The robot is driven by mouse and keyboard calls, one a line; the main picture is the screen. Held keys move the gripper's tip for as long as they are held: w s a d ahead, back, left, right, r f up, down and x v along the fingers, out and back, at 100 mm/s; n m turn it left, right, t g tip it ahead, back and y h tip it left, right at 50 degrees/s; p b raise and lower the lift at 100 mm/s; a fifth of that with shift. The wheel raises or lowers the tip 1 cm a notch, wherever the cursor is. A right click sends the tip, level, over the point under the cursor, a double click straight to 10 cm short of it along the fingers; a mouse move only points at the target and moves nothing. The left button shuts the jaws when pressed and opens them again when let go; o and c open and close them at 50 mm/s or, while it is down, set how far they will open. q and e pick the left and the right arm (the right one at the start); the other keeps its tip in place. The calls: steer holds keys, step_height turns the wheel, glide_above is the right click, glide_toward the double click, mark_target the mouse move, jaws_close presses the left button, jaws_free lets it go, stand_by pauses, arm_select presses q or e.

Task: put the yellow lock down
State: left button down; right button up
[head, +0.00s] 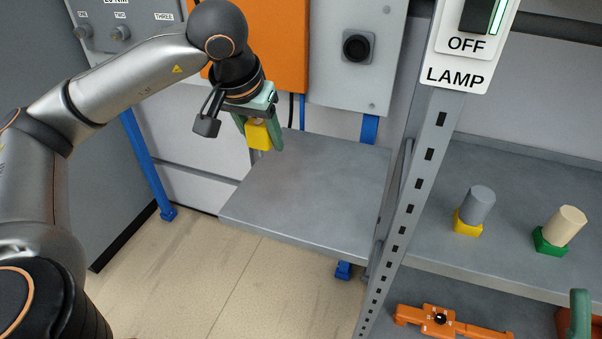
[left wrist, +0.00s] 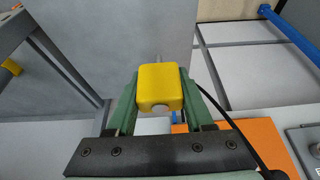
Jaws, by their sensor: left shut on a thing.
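The yellow lock (head: 258,135) is a small block held between the green fingers of my left gripper (head: 262,141). In the left wrist view the lock (left wrist: 160,86) sits squarely between both fingertips (left wrist: 159,95), with a round grey spot on its near face and a thin grey part behind it. In the head view it appears at the back left edge of a grey shelf plate (head: 310,205). I cannot tell whether it touches the plate. My right gripper does not show clearly anywhere.
The grey plate is bare. A shelf post (head: 405,210) stands to its right. The right shelf holds a grey cylinder on a yellow base (head: 467,224) and a beige one on a green base (head: 549,242). An orange tool (head: 440,320) lies lower. Cabinets stand behind the gripper.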

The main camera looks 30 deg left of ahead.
arm_select(q)
steer(key=b, duration=0.2)
glide_toward(304, 177)
steer(key=shift+w+a+f, duration=0.5)
steer(key=shift+w+f, duration=0.2)
steer(key=shift+w, duration=0.1)
steer(key=shift+w+d+f, duration=0.1)
steer(key=shift+f, duration=0.1)
steer(key=shift+w+f+b, duration=0.2)
steer(key=shift+f+b, duration=0.45)
steer(key=shift+f, duration=1.1)
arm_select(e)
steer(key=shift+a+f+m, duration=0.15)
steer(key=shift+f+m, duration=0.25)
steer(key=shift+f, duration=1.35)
arm_select(q)
steer(key=shift+f, duration=0.1)
steer(key=shift+c, duration=1.4)
jaws_free()
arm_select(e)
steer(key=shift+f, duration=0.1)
